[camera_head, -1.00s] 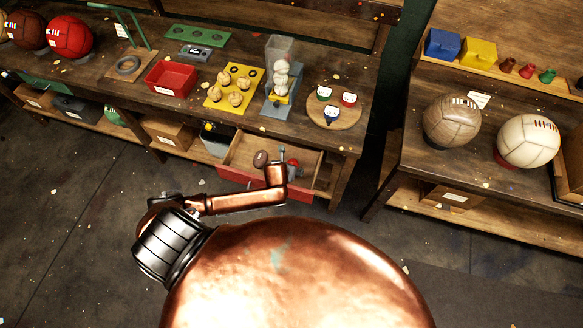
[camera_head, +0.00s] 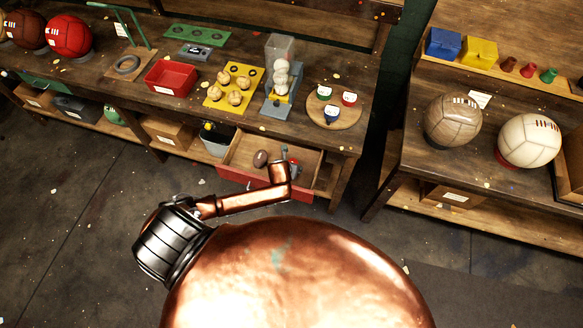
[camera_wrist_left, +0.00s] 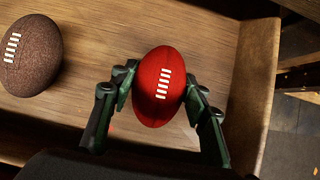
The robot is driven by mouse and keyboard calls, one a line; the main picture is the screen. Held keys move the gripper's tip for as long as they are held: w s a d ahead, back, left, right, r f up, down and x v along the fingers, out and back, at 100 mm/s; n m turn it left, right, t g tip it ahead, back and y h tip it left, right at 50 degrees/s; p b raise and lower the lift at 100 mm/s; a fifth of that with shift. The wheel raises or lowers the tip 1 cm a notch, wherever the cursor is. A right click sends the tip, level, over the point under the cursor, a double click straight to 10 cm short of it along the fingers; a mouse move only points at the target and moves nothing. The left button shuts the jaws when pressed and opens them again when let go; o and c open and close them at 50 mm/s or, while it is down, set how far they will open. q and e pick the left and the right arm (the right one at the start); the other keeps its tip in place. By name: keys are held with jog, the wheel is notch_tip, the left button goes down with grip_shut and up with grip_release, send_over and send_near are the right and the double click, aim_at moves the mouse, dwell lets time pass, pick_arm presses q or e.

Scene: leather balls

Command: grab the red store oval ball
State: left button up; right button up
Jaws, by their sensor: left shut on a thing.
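The red oval ball (camera_wrist_left: 160,86) with white laces is in the open drawer (camera_head: 236,172), seen clearly in the left wrist view. My left gripper (camera_wrist_left: 163,92) is shut on it, with one green-and-black finger on each side. The ball is at or just above the drawer's wooden floor; I cannot tell which. A brown oval ball (camera_wrist_left: 30,56) lies to its left, also seen in the head view (camera_head: 261,158). In the head view my copper arm partly hides the drawer, and the gripper is small there. My right gripper is not in view.
The drawer's right wall (camera_wrist_left: 255,85) stands close to the gripper. The workbench (camera_head: 345,135) above holds a red bin (camera_head: 171,77), a yellow tray (camera_head: 214,103) and a dispenser (camera_head: 280,85). Larger balls sit on the right bench and at far left.

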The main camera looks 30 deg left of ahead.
pick_arm(q)
jog(key=c, duration=0.5)
jog(key=shift+r, duration=0.1)
jog(key=shift+c, duration=0.2)
